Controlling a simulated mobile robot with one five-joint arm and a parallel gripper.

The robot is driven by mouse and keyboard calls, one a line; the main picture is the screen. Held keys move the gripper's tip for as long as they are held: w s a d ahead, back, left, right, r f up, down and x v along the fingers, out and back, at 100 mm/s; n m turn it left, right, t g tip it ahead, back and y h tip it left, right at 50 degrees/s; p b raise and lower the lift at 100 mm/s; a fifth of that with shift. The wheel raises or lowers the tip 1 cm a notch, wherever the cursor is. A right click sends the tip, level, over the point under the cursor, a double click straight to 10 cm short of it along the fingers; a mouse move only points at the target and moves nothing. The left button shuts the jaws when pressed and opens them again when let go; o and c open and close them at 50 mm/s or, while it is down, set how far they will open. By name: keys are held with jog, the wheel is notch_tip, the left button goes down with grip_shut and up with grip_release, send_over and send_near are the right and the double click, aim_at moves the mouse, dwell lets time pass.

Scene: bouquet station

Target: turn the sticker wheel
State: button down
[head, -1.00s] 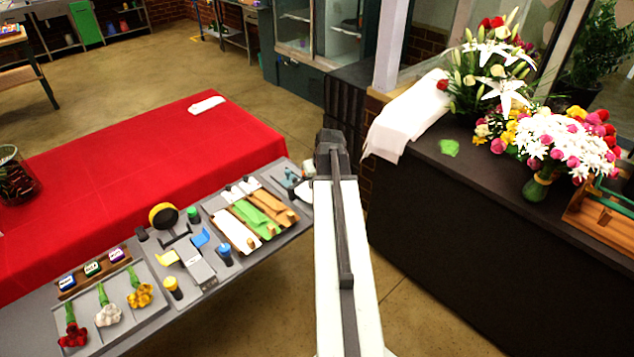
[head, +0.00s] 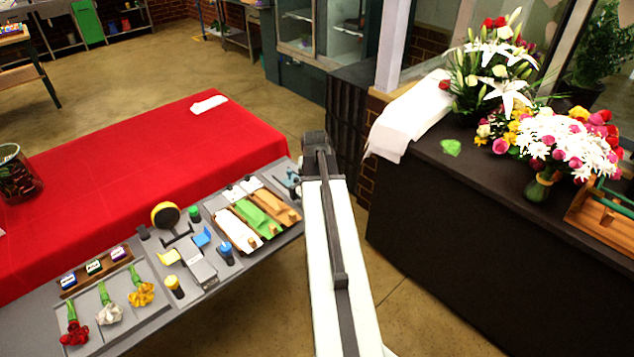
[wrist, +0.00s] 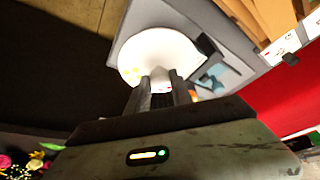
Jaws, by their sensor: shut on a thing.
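The sticker wheel (wrist: 150,48) is a round white disc with a few yellow spots near its lower left edge, in the wrist view. It sits on a grey surface near a corner. My gripper (wrist: 165,88) points at the wheel, and its two dark fingers are shut on a pale raised part at the disc's lower edge. The fingers hide part of that grip. In the head view my arm covers both the wheel and the gripper.
A grey workbench (head: 45,322) holds flower bunches, wrap rolls (head: 258,215) and small tools. A red-covered table (head: 120,155) stands behind it. A dark counter (head: 470,240) with bouquets (head: 560,145) is on the right. A dark bracket (wrist: 212,62) is close to the wheel.

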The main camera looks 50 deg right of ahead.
jog(key=c, duration=1.1)
grip_release()
jog(key=shift+c, duration=0.2)
jog(key=shift+r, duration=0.1)
jog(key=p+v, duration=0.7)
jog(key=shift+r, duration=0.3)
jog(key=shift+a, duration=0.1)
